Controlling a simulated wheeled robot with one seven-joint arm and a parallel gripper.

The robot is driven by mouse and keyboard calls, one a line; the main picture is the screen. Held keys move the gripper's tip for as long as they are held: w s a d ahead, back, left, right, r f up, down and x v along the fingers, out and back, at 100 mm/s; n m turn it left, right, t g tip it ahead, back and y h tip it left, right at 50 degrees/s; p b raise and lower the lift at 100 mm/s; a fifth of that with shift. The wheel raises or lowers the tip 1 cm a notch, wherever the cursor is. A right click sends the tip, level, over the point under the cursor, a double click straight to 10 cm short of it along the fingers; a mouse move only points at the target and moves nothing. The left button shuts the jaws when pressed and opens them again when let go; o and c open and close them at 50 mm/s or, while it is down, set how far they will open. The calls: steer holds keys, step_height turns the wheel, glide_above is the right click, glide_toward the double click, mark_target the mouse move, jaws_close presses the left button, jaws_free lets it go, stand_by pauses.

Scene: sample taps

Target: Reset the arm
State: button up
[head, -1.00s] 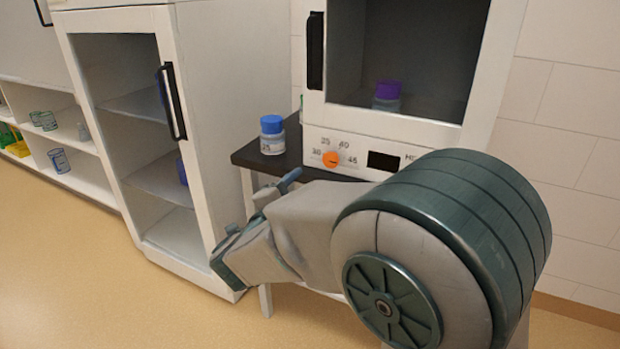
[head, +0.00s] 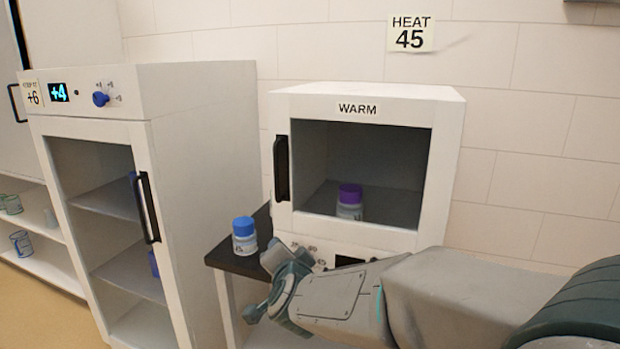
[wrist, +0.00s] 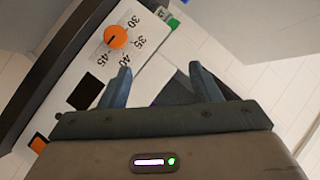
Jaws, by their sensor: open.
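My gripper (head: 262,284) is in front of the small dark table and the WARM cabinet (head: 377,99), below the cabinet's window. It also shows in the wrist view (wrist: 160,68), with its two fingers spread and nothing between them. My arm (head: 455,290) reaches in from the lower right and covers much of the cabinet's lower panel. In the wrist view, an orange dial (wrist: 116,37) with marks from 30 to 45 and a dark display (wrist: 86,90) lie beyond the fingers.
A blue-capped jar (head: 244,238) stands on the table corner (head: 232,262), close to my gripper. A purple-capped jar (head: 349,203) stands inside the WARM cabinet. A HEAT 45 sign (head: 411,34) hangs on the wall.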

steer(key=s+d+r+n+g+h+p, duration=0.1)
steer(key=s+d+r+n+g+p, duration=0.3)
steer(key=s+d+p, duration=0.4)
steer(key=s+d+r+n+g+h+p, duration=0.1)
steer(key=s+d+r+n+g+p, duration=0.2)
steer(key=s+d+g+p, duration=0.4)
steer(key=s+d+r+p, duration=0.1)
steer(key=s+d, duration=0.4)
steer(key=s, duration=0.3)
steer(key=shift+s+r+n+g+h, duration=0.25)
steer(key=shift+r+n+g+h, duration=0.05)
steer(key=shift+n, duration=0.1)
steer(key=shift+a, duration=0.1)
steer(key=shift+c, duration=0.4)
